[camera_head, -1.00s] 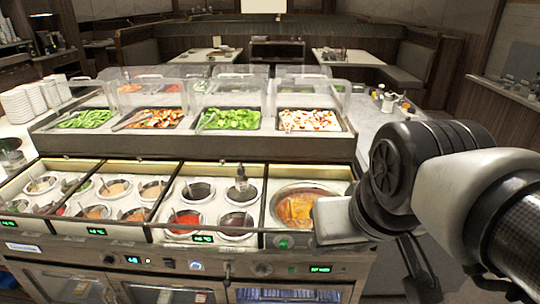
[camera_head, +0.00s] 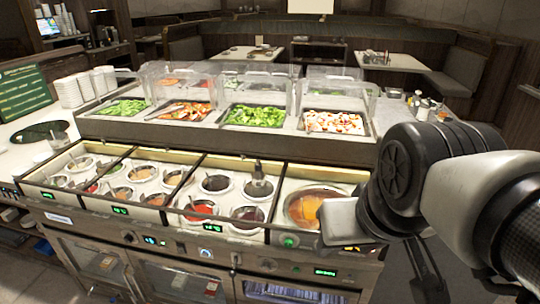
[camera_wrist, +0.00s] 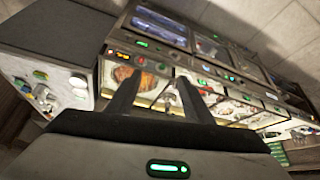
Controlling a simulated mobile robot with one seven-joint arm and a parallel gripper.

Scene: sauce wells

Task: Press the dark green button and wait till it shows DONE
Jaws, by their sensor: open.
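A round green button (camera_head: 289,241) sits on the counter's front panel, below the right-hand well, in the head view. Other small green lights and displays share the panel, so I cannot be sure which is the dark green button. No readable DONE shows. In the wrist view, my gripper (camera_wrist: 158,77) has its two dark fingers apart with nothing between them. In the head view my arm hides the counter's right end, and the fingertips cannot be made out.
Sauce wells (camera_head: 203,208) line the counter top, with salad pans (camera_head: 255,116) behind clear guards. Plate stacks (camera_head: 68,92) stand at the left. Floor shows at the head view's lower left.

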